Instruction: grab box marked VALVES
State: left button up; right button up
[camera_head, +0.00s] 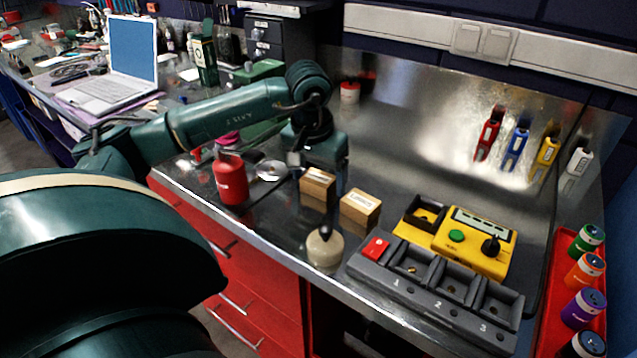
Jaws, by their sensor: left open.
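Two small cardboard boxes stand on the metal bench top, a left box (317,188) and a right box (360,208). My left gripper (319,168) points down at the left box, open. One finger shows just behind the right side of that box; whether it touches is unclear. The right box stands clear of the gripper. My right gripper is not in view.
A red canister (230,178) stands left of the boxes, and a beige round-bodied object (325,247) stands in front. A grey numbered tray (437,290) and a yellow device (474,241) are at the right. Bare metal lies behind the boxes.

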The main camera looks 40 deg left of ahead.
pick_arm(q)
jog(key=shift+c, duration=0.3)
jog(key=c, duration=1)
